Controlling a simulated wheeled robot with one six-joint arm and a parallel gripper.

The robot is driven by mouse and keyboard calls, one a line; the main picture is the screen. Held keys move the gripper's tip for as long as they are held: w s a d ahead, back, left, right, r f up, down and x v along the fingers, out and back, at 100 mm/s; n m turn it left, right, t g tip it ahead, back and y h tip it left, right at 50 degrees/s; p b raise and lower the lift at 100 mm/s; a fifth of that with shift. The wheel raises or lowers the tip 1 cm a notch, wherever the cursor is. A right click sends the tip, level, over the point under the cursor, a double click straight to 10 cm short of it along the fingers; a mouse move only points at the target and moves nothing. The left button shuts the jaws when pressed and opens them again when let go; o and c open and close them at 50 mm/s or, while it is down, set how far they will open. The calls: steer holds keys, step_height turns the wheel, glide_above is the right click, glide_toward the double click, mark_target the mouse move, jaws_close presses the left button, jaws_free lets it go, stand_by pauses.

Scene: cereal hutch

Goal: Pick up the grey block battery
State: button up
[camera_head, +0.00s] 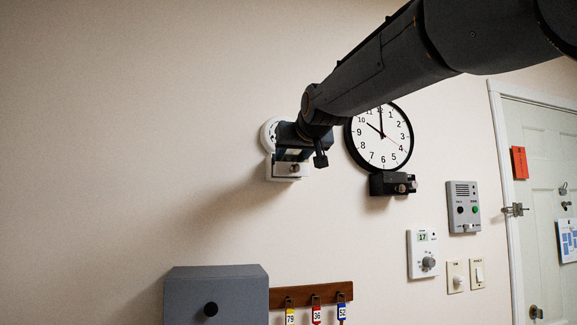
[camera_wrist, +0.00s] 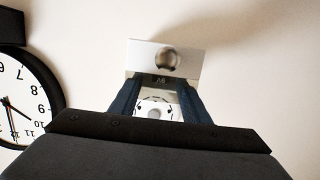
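A small grey block marked 9V (camera_wrist: 160,80), which looks like the battery, shows between my fingertips in the wrist view. It sits at the inner edge of a pale drawer with a round knob (camera_wrist: 167,59). In the head view my gripper (camera_head: 294,152) is at this white drawer (camera_head: 283,176), below a round white wall unit (camera_head: 267,134). The battery itself is hidden there. My gripper (camera_wrist: 160,88) has its fingers apart, one on each side of the block. I cannot tell whether they touch it.
A wall clock (camera_head: 390,149) with a black drawer (camera_head: 378,184) hangs close to the right. Farther right are an intercom (camera_head: 463,207), a thermostat (camera_head: 416,261) and a door (camera_head: 535,150). A grey box (camera_head: 240,290) and a key rack (camera_head: 300,294) are below. The wall at left is bare.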

jaws_close()
steer(key=shift+r, duration=0.1)
steer(key=shift+r+p, duration=0.7)
steer(key=shift+r, duration=0.1)
steer(key=shift+r+p, duration=0.7)
steer(key=shift+r, duration=0.2)
steer(key=f+b+v, duration=0.2)
steer(key=b+v, duration=0.8)
steer(key=v, duration=0.4)
steer(key=shift+s+f, duration=0.45)
steer(key=shift+s, duration=0.15)
steer(key=b, duration=0.4)
steer(key=shift+s+d, duration=0.2)
steer(key=shift+s, duration=0.15)
